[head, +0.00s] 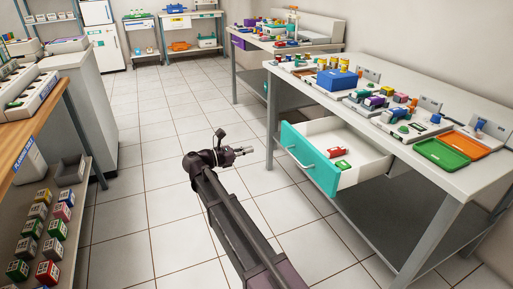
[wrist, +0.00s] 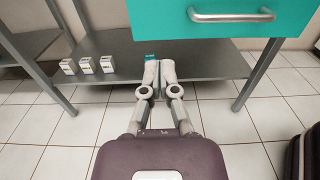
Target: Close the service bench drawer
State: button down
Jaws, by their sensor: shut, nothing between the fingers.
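The service bench drawer (head: 312,168) stands pulled out from under the bench top in the head view. It has a teal front with a silver handle and a white inside. A red item (head: 335,153) and a green item (head: 343,165) lie in it. In the wrist view the teal drawer front (wrist: 240,32) and its handle (wrist: 231,15) are at the top right. My gripper (head: 248,150) is to the left of the drawer front, apart from it. In the wrist view my gripper (wrist: 159,68) has its fingers together and empty, below and left of the handle.
The service bench (head: 445,85) carries trays, a blue box (head: 337,80) and small parts. Its lower shelf (wrist: 110,55) holds several small boxes. A shelf rack with small boxes (head: 45,230) stands at the left. Tiled floor between them is free.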

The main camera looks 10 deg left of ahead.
aim_at(287, 140)
jog(key=x, duration=1.3)
jog(key=shift+d, duration=0.1)
jog(key=shift+w, duration=0.1)
jog(key=shift+d, duration=0.1)
